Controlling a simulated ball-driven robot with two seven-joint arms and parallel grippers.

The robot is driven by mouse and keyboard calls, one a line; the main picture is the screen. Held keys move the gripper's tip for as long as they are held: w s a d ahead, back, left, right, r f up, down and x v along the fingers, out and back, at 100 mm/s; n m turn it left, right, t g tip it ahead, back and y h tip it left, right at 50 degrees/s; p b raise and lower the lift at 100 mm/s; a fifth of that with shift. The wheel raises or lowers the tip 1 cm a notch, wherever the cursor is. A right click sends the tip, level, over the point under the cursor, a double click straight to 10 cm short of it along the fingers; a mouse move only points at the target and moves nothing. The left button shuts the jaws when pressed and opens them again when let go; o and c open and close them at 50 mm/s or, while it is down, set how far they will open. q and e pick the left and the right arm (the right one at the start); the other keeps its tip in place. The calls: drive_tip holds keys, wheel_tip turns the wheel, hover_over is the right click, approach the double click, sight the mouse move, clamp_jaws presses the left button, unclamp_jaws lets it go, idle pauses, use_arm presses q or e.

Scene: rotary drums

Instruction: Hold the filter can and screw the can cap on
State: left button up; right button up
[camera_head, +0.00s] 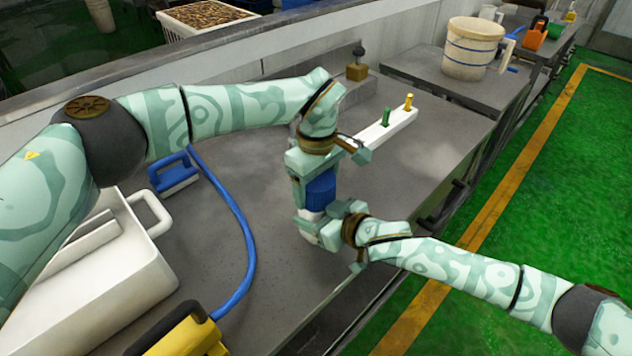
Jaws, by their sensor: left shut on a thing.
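The blue can cap (321,189) sits at the top of the white filter can (329,236), in the middle of the view. The two stand in line, roughly upright. My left gripper (311,176) points down from above and is shut on the blue cap, hiding its top. My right gripper (326,216) comes in from the right and is closed around the white can below the cap, hiding much of it. The seam between cap and can is hidden. I cannot tell whether the can touches the table.
A white block with green and yellow pegs (398,122) lies behind on the grey table (270,195). A blue tool with a hose (174,175), a white case (110,280) and a yellow-black object (183,335) are left. A bucket (472,48) stands back right.

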use_arm(q)
drive_tip(key=shift+s+d+f, duration=0.1)
drive_tip(key=shift+s+d, duration=0.05)
drive_tip(key=shift+s, duration=0.05)
use_arm(e)
clamp_jaws()
use_arm(q)
drive_tip(key=m, duration=1)
drive_tip(key=shift+w, duration=0.1)
drive_tip(key=o, duration=1)
drive_tip(key=shift+c, duration=0.2)
drive_tip(key=shift+r, duration=2.3)
drive_tip(key=shift+w, duration=0.1)
drive_tip(key=shift+c, duration=0.5)
